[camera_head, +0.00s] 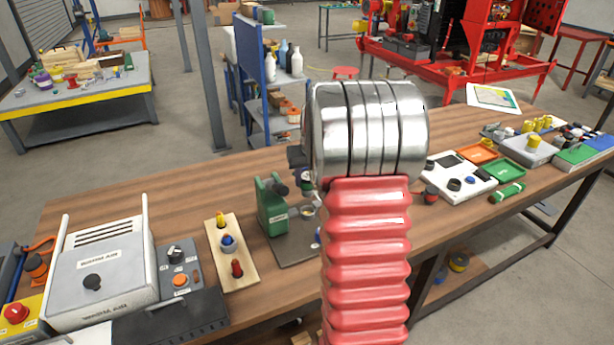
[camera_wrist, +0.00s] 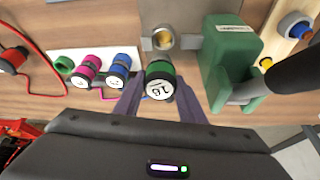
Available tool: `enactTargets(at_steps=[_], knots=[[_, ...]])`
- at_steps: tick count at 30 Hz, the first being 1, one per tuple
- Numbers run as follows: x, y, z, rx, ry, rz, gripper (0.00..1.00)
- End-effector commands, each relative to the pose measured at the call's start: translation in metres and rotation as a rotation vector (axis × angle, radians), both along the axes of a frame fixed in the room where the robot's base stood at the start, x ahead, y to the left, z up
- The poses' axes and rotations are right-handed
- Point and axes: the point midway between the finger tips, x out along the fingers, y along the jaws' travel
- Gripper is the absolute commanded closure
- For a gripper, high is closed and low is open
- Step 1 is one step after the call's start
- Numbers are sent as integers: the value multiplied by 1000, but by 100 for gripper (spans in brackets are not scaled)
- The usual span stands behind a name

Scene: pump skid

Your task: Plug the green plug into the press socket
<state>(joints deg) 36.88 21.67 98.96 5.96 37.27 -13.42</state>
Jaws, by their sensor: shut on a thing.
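The green plug (camera_wrist: 158,72), with a white end face marked 16, sits between the fingers of my gripper (camera_wrist: 158,92) in the wrist view. My gripper is shut on it. A round brass-rimmed socket (camera_wrist: 163,39) on a grey plate lies just beyond the plug in that view, and a gap shows between them. The green press body (camera_wrist: 232,55) stands to the right of the socket. In the head view the press (camera_head: 271,206) stands on the bench, left of my arm. My arm hides the gripper's fingers and the plug there.
A white strip (camera_wrist: 98,55) holds a green ring, a magenta plug (camera_wrist: 88,66) and a blue plug (camera_wrist: 122,62), left of my gripper. A red plug with a cable (camera_wrist: 12,60) lies farther left. A wooden block with coloured knobs (camera_head: 228,255) stands left of the press.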

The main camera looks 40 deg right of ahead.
Motion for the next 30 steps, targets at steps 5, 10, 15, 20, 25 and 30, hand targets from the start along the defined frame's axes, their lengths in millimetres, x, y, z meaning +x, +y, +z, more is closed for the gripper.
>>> enactTargets(at_steps=[5, 10, 15, 20, 25, 30], knots=[[0, 0, -12, 1, 1, -1, 91], [-1, 0, -25, 1, 2, -1, 91], [-1, 0, -36, 1, 2, 0, 91], [0, 0, -44, 0, 0, 0, 91], [-1, 0, -44, -1, 0, 0, 91], [-1, 0, -44, 2, 2, -1, 91]])
